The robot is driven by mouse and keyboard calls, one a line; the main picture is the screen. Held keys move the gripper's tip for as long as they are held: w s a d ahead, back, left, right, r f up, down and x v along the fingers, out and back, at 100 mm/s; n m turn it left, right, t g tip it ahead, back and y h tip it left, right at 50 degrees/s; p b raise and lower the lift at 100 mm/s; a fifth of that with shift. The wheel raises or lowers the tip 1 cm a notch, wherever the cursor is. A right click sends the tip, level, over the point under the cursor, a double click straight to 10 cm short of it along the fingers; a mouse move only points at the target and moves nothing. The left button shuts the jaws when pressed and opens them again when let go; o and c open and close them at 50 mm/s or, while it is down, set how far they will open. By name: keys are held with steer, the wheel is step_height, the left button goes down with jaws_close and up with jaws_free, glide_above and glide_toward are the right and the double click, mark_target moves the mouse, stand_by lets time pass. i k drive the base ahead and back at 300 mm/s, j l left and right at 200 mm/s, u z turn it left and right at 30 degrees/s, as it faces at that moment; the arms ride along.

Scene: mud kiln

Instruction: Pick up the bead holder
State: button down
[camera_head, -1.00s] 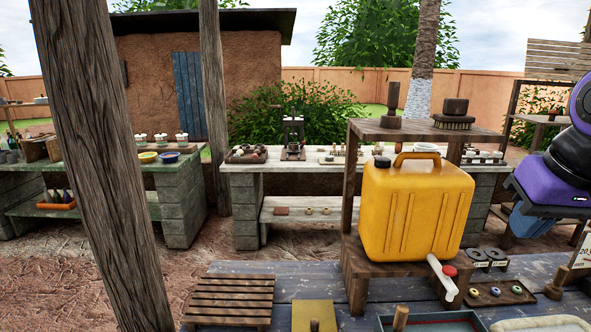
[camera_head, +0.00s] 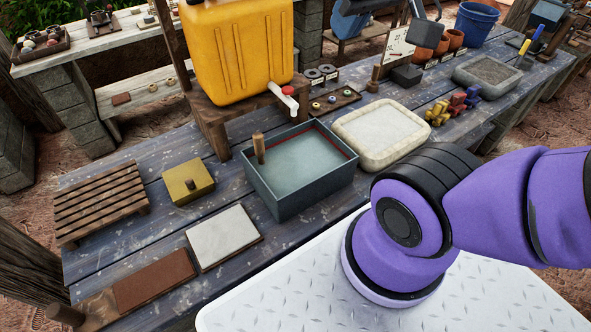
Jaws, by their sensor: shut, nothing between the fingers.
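A small dark wooden board (camera_head: 345,101) with several coloured ring-like beads lies on the blue-grey plank table, right of the yellow jug's tap. It looks like the bead holder, but I cannot be sure. It lies flat behind the grey-blue bin, with nothing of mine touching it. My gripper cannot be made out in this view. Only purple and black links of my arm show at the lower right, above my white plate.
The yellow jug (camera_head: 237,50) stands on a wooden stand left of the board. The grey-blue bin (camera_head: 278,199) and a pale basin (camera_head: 362,158) are in front. Black rings (camera_head: 320,75) lie behind. A slatted rack (camera_head: 101,202) and a yellow box (camera_head: 188,184) are at left.

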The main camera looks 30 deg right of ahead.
mark_target(440, 116)
steer(key=k+z, duration=0.15)
steer(key=z, duration=0.25)
steer(key=k+z, duration=0.15)
steer(key=z, duration=0.2)
steer(key=k+l+z, duration=0.1)
steer(key=z, duration=0.3)
steer(key=k+l+z, duration=0.1)
steer(key=z, duration=0.25)
steer(key=k+l, duration=0.05)
steer(key=k, duration=0.05)
